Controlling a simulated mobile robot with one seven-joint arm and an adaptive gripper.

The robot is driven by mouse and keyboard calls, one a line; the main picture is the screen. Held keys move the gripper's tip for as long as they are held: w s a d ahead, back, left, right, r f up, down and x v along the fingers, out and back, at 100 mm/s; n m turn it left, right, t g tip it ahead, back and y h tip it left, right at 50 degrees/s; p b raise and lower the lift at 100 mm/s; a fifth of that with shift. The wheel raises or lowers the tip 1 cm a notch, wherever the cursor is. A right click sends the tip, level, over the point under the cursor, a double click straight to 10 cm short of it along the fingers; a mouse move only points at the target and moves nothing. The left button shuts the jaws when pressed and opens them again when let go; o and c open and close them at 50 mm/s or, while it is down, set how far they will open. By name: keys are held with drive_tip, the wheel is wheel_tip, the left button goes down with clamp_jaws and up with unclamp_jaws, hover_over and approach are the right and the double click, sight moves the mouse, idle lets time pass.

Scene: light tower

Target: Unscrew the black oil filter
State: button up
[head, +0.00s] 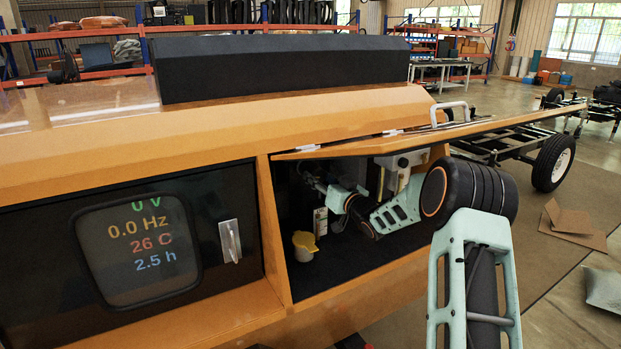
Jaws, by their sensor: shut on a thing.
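My gripper (313,180) is inside the open compartment of the orange light tower, at its left part, with my teal arm reaching in from the right. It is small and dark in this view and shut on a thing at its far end. The black oil filter cannot be made out clearly against the dark interior; the held thing sits where dark parts blend together. The contact between the fingers and the filter is hidden by shadow and by my wrist.
The orange hatch (490,130) is raised over the compartment. A yellow-capped filler (304,243) stands below my wrist, beside a white tag (320,222). A pale box (402,166) sits behind my arm. A display panel (138,245) is to the left.

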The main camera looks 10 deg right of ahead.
drive_tip(key=shift+f+n+b, duration=0.15)
drive_tip(key=shift+n+b, duration=0.85)
drive_tip(key=shift+b, duration=0.25)
drive_tip(key=shift+r+n, duration=0.25)
drive_tip(key=shift+n, duration=0.25)
drive_tip(key=shift+f+b, duration=0.1)
drive_tip(key=shift+b, duration=0.45)
drive_tip(key=shift+f+n+b, duration=0.1)
drive_tip(key=shift+n+b, duration=0.2)
drive_tip(key=shift+b, duration=0.2)
drive_tip(key=n+b, duration=0.3)
drive_tip(key=b, duration=0.1)
drive_tip(key=shift+d+r+n+b, duration=0.1)
drive_tip(key=shift+r+n+b, duration=0.1)
drive_tip(key=shift+n+b, duration=0.4)
drive_tip(key=shift+f, duration=0.1)
